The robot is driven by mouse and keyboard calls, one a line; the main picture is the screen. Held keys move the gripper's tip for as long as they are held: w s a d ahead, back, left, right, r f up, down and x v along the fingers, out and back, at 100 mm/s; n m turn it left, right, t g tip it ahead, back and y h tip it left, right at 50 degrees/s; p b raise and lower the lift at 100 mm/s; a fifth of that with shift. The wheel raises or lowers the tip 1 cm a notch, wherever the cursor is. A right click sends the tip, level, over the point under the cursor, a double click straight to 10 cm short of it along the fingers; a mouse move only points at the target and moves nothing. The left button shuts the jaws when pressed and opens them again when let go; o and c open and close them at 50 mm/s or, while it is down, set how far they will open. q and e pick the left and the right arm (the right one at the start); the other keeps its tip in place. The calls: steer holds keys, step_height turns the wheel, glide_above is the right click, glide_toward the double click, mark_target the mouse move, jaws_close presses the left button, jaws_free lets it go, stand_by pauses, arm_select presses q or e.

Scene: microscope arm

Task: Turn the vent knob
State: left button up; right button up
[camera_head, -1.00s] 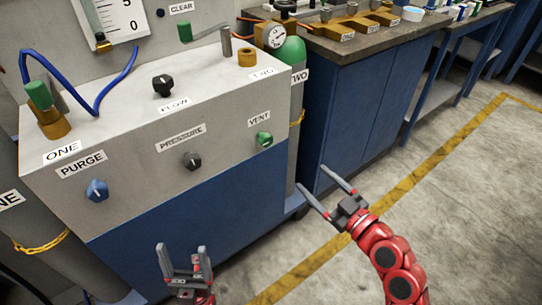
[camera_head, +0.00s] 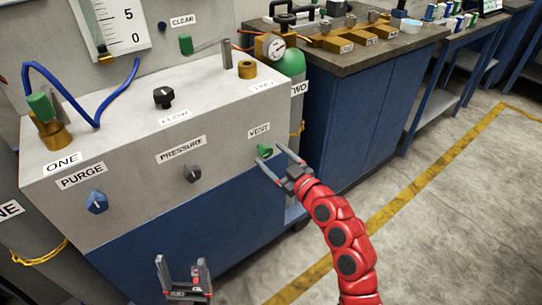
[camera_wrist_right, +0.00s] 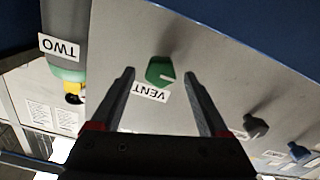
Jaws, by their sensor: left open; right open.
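The green vent knob (camera_head: 265,151) is on the front face of the grey panel, just under the VENT label (camera_head: 259,130). My right gripper (camera_head: 271,160) is at the knob, its two fingers spread. In the right wrist view the knob (camera_wrist_right: 160,71) lies between and ahead of the open fingers (camera_wrist_right: 163,78), with a gap on each side. I cannot tell whether a finger touches it. My left gripper (camera_head: 183,262) is open and empty, low in front of the panel's blue lower part.
The grey pressure knob (camera_head: 192,173) and blue purge knob (camera_head: 97,202) are left of the vent knob on the same face. A blue cabinet (camera_head: 350,110) is further right, with open floor in front.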

steer(key=shift+w+a, duration=0.3)
steer(key=shift+w, duration=0.05)
steer(key=shift+c, duration=0.2)
jaws_close()
